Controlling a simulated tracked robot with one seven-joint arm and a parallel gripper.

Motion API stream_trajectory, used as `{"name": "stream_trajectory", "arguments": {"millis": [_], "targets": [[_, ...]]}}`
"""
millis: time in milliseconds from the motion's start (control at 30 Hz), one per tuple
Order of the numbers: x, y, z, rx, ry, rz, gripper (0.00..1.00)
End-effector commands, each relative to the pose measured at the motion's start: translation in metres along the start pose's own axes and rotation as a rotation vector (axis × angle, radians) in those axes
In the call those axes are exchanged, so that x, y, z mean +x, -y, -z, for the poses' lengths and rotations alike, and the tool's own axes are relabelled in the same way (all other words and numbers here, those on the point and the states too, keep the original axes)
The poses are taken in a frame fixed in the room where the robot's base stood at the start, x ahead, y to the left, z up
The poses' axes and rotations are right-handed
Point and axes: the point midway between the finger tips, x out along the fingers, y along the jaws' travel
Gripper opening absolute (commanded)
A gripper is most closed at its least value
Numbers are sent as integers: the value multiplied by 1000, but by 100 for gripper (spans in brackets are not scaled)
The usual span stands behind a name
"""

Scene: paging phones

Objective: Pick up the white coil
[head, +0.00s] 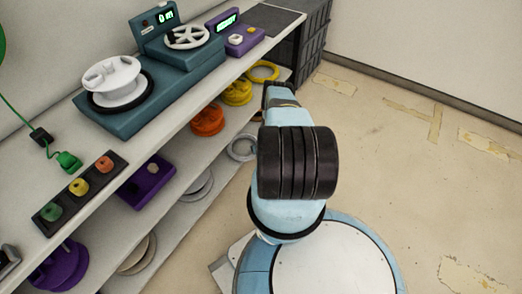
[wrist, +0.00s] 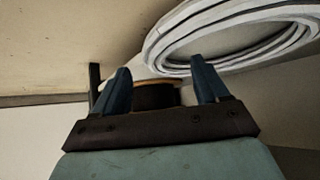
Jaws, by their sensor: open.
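The white coil (wrist: 168,40) is a loop of several white turns. In the wrist view it fills the upper right, cut off by the top edge. My gripper (wrist: 162,76) is open there, its two dark blue fingers apart. The right fingertip overlaps the coil's lower edge in the picture; I cannot tell whether they touch. The left finger is clear of it. Nothing is held between the fingers. In the head view a white coil (head: 234,148) lies on a shelf below the counter, partly hidden by my arm. My gripper's fingers are hidden there.
Orange (head: 207,120) and yellow (head: 237,92) coils and a yellow ring (head: 263,71) lie on the shelf under the counter (head: 205,92). A dark round thing with an orange-brown rim (wrist: 155,97) shows behind my fingers. Open floor (head: 400,150) lies to the right.

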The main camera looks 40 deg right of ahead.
Motion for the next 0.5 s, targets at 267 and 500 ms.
{"name": "stream_trajectory", "arguments": {"millis": [267,500], "targets": [[-41,0,0,0,2,1,74],[-77,0,-1,-2,2,1,74]]}}
